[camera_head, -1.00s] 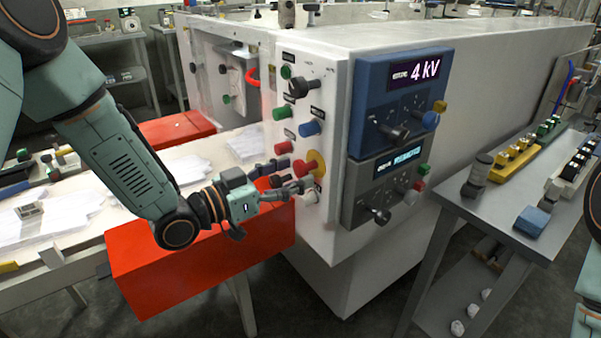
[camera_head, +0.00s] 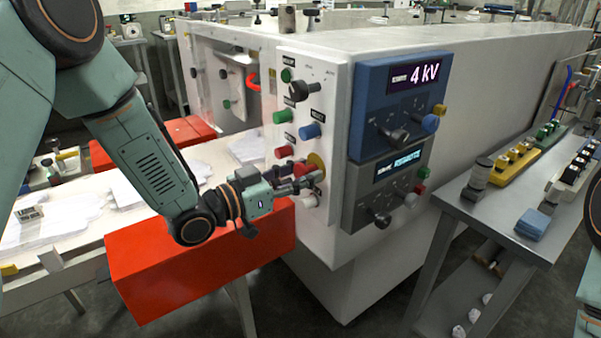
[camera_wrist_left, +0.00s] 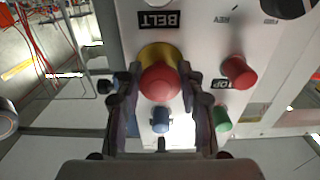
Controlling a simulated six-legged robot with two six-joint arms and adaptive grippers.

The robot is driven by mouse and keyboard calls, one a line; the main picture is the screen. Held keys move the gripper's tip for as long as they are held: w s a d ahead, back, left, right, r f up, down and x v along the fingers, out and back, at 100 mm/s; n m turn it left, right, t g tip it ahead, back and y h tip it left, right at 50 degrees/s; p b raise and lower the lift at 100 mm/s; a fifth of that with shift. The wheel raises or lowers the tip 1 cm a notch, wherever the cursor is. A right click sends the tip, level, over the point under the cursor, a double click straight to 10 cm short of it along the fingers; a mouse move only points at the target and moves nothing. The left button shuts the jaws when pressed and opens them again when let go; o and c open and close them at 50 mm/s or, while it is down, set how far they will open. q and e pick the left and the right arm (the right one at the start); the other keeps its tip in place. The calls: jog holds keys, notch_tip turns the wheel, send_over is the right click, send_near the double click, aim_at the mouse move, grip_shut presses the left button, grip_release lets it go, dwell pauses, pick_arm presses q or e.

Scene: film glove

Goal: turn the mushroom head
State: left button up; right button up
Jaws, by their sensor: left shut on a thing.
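The red mushroom head (camera_head: 301,170) sits on a round yellow base (camera_head: 317,161) low on the white control panel's face. It shows large between the fingers in the left wrist view (camera_wrist_left: 160,82), with the yellow base (camera_wrist_left: 158,52) behind it. My left gripper (camera_head: 307,179) reaches the panel from the left and is shut on the mushroom head, one finger on each side. The fingers partly hide the head in the head view. At the right edge only parts of my right arm show; its gripper is out of view.
Near the head are a red button (camera_head: 284,152), a blue button (camera_head: 309,131), a green button (camera_head: 282,116) and a white knob (camera_head: 309,201). A black selector (camera_head: 299,91) is higher up. An orange-red box (camera_head: 200,262) lies beneath my left arm. A grey table (camera_head: 470,212) stands right.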

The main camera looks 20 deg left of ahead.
pick_arm(q)
jog(key=c, duration=0.5)
jog(key=shift+c, duration=0.2)
jog(key=shift+r+m, duration=0.1)
jog(key=shift+m, duration=2.9)
jog(key=o, duration=1.2)
jog(key=shift+s+a, duration=0.1)
